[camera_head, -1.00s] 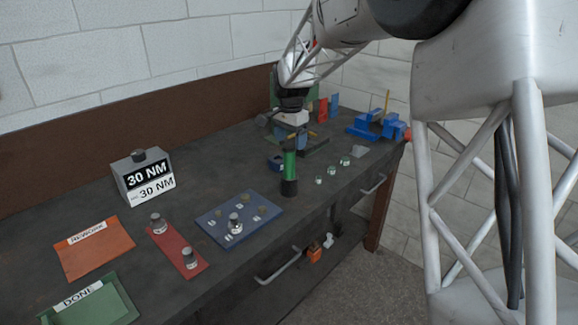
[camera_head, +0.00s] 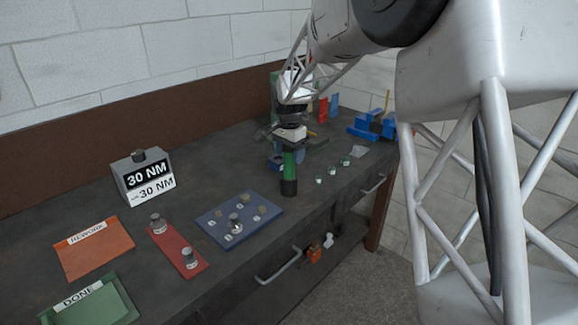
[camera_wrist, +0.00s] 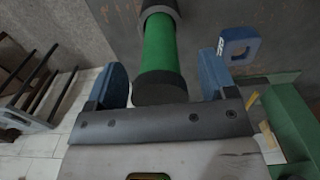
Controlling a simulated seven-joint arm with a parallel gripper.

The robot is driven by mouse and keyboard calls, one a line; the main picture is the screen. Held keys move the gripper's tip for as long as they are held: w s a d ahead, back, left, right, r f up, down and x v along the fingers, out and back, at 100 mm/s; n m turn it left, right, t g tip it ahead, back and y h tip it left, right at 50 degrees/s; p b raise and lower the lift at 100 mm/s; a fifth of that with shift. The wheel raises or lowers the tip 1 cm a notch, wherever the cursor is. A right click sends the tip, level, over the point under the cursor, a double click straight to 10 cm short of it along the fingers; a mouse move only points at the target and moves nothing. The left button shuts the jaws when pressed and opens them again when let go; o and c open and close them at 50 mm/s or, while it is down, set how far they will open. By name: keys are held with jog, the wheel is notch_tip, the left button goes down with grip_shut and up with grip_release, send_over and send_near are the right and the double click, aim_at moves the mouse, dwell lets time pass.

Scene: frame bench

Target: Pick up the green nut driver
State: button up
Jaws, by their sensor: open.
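The green nut driver (camera_head: 289,170) stands upright on the bench, with a green handle and a dark lower end. In the wrist view its green shaft (camera_wrist: 159,45) and dark near end (camera_wrist: 160,88) lie between the two blue fingers. My gripper (camera_wrist: 161,82) is open, with one finger on each side of the driver and a visible gap on both sides. In the head view my gripper (camera_head: 290,146) is right above the driver and hides its top.
A torque display box reading 30 NM (camera_head: 145,175) stands to the left. A blue tray (camera_head: 215,228) and a red mat (camera_head: 196,268) hold small metal parts. Several green-topped nuts lie right of the driver. A blue vise (camera_head: 372,128) stands at the far right.

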jog(key=c, duration=1.3)
jog(key=shift+o, duration=0.2)
jog(key=shift+r, duration=0.1)
jog(key=shift+r, duration=4.9)
